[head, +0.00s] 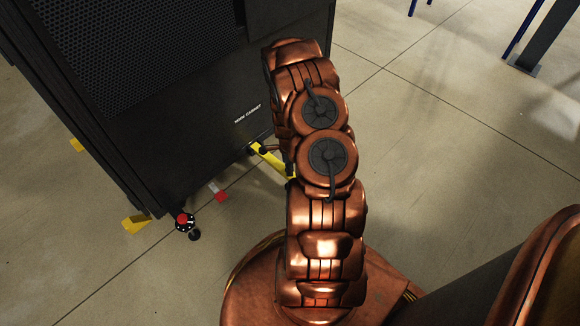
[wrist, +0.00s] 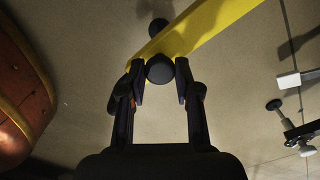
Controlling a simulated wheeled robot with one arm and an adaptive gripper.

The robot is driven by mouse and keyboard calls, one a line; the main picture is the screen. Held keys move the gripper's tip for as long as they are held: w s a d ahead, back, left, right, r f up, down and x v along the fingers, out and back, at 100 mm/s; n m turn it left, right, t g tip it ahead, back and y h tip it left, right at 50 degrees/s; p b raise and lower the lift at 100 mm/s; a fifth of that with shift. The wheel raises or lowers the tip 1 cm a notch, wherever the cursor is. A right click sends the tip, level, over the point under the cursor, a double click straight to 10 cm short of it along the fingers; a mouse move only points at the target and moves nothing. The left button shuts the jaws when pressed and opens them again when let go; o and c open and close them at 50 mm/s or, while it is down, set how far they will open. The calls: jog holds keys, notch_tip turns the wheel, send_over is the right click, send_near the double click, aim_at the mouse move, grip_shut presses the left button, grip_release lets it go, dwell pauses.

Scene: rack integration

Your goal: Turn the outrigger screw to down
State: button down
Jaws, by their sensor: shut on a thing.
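The outrigger screw (wrist: 159,69) shows a dark round knob at the end of a yellow outrigger arm (wrist: 205,28) in the wrist view. My gripper (wrist: 160,84) has one finger on each side of the knob and is shut on it. The screw's lower part and any marking on it are hidden. In the head view the yellow outrigger (head: 268,157) sticks out from the cabinet's lower right corner. My arm covers its outer end, the screw and the gripper there.
The black cabinet (head: 120,70) stands at the upper left of the head view. The floor (head: 440,140) on the right is largely clear.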

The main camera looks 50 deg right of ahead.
jog(key=c, duration=0.8)
grip_release()
jog(key=shift+r, duration=6)
